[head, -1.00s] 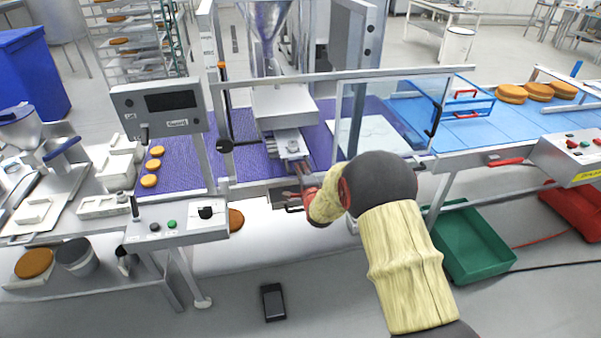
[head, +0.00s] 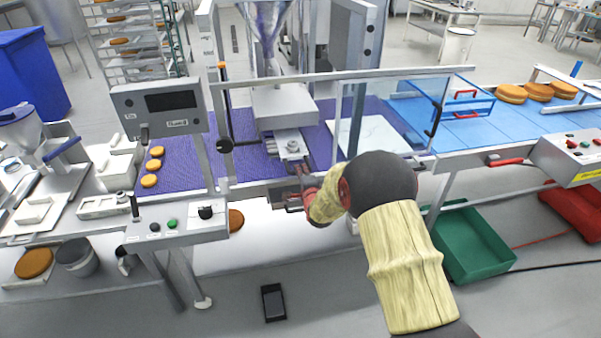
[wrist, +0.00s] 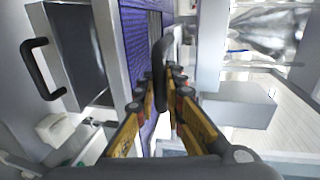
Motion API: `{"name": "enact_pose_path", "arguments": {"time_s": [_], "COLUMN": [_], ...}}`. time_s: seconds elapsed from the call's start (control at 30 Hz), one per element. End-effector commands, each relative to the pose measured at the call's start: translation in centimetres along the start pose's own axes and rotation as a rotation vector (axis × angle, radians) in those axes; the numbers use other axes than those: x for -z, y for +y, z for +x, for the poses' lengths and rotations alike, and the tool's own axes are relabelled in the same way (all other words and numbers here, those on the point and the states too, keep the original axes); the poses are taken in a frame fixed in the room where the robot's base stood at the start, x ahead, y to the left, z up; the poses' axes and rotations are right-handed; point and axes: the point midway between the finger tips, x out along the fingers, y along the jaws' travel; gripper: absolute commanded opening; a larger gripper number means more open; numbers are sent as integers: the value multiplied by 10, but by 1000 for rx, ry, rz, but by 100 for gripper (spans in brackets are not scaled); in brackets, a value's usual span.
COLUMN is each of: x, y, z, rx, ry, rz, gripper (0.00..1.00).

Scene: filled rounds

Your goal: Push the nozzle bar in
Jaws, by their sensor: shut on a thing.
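The nozzle bar (head: 291,147) is a pale metal block with a round fitting on top, sticking out below the hopper housing over the purple belt. My gripper (head: 302,172) is at the near end of the bar, low at the belt's front edge. In the wrist view my gripper's yellow and black fingers (wrist: 167,79) are closed around a dark upright handle (wrist: 161,62), which appears to be the bar's. The fingers hide part of this handle. In the head view the contact is too small to make out.
A steel hopper (head: 264,40) stands above the housing (head: 284,103). A clear guard panel (head: 385,110) is to the right of my gripper. A control box (head: 178,228) is at the left. Another black handle (wrist: 40,68) shows in the wrist view.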

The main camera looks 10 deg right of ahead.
Motion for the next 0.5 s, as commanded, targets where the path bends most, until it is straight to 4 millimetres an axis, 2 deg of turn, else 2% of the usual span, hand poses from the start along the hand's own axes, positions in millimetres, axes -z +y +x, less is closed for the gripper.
{"name": "enact_pose_path", "arguments": {"time_s": [0.17, 0.27, 0.5], "x": [0, 0, 0], "y": [1, 0, -8], "z": [6, 18, 65], "rx": [-1, 0, 0], "ry": [0, 0, 0], "rz": [0, 0, 0], "gripper": [0, 0, 0]}}
